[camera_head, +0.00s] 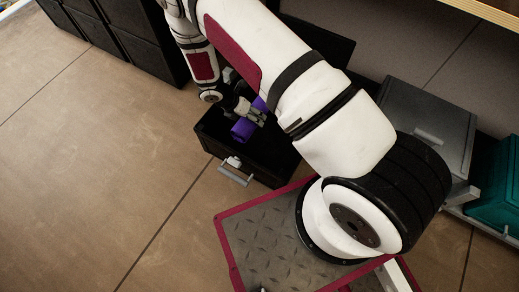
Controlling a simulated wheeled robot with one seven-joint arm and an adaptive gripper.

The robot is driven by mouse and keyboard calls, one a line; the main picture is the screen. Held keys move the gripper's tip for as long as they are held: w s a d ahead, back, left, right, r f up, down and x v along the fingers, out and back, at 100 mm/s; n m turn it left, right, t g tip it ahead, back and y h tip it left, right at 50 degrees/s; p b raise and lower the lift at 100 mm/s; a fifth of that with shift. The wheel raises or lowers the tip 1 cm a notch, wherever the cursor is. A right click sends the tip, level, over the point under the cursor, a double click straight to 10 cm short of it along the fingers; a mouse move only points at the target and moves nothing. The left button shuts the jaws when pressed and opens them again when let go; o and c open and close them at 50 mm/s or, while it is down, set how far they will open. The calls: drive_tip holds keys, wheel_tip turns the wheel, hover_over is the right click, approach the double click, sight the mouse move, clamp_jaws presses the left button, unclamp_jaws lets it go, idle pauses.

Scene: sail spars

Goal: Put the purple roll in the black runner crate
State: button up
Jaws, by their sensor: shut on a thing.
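The purple roll (243,131) is a short purple cylinder, partly hidden by my gripper and arm. My gripper (254,117) is shut on it. The roll shows over the opening of the black runner crate (263,167), an open-topped black box on the floor with a grey handle on its front. From this angle I cannot tell whether the roll is above the rim or inside, or whether it touches the crate. My arm hides the right part of the crate.
A grey crate (425,115) with a handle and a teal crate (497,190) stand at the right. Black cabinets (122,30) stand at the upper left. The brown tiled floor (100,170) at the left is clear. My base is at the bottom.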

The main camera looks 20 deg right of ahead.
drive_tip(key=b, duration=0.7)
approach(258, 140)
drive_tip(key=x, duration=0.5)
drive_tip(key=shift+r, duration=0.1)
drive_tip(key=o, duration=1.4)
drive_tip(key=p+v, duration=0.5)
drive_tip(key=v, duration=0.7)
